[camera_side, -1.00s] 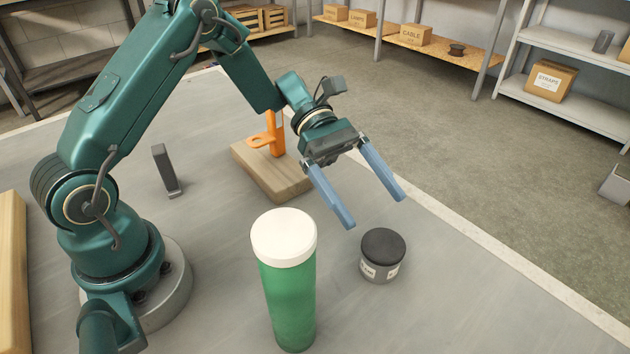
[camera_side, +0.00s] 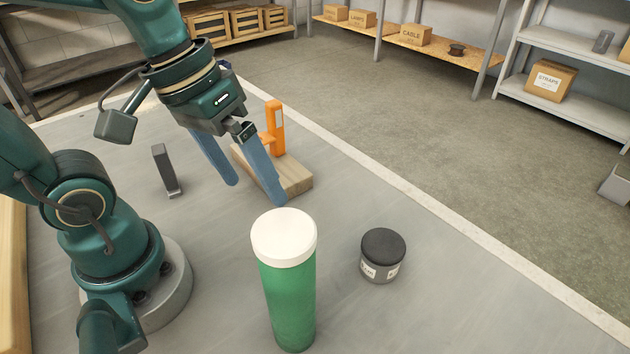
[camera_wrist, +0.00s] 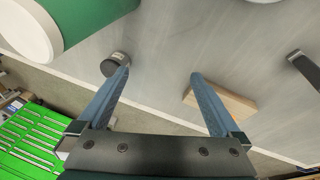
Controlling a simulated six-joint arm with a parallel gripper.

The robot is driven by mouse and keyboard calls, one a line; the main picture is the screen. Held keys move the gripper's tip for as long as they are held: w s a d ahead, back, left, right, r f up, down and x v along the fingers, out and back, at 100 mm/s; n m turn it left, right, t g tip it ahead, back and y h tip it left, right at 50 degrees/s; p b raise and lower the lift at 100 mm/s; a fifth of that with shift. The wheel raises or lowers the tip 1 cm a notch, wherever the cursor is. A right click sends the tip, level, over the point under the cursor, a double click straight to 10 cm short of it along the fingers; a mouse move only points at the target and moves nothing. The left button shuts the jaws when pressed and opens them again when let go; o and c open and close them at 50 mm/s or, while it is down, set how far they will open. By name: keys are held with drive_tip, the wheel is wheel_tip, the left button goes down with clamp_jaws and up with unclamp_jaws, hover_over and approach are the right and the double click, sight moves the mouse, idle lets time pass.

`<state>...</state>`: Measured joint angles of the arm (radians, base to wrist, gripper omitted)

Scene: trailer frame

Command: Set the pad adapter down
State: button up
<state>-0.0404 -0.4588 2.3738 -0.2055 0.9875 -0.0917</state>
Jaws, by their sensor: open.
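My gripper (camera_side: 256,192) is open and empty, fingers pointing down above the table. It is in front of a wooden block (camera_side: 292,177) that carries an upright orange bracket (camera_side: 275,125). In the wrist view nothing is between the fingers (camera_wrist: 160,72) but grey table. No part is clearly recognisable as the pad adapter. A small dark grey upright piece (camera_side: 165,170) with a foot stands on the table left of my gripper; it also shows at the right edge of the wrist view (camera_wrist: 302,70). One finger partly hides the block and bracket.
A tall green cylinder with a white cap (camera_side: 287,290) stands at the front of the table (camera_side: 420,315). A short jar with a black lid (camera_side: 382,255) stands to its right. Shelves with boxes (camera_side: 550,80) are beyond the floor.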

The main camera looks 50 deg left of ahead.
drive_tip(key=a+m+t, duration=0.1)
drive_tip(key=a+t+y, duration=0.1)
drive_tip(key=s+a+m, duration=0.1)
drive_tip(key=shift+r+m+t+y, duration=0.3)
drive_tip(key=shift+r+t+y, duration=0.1)
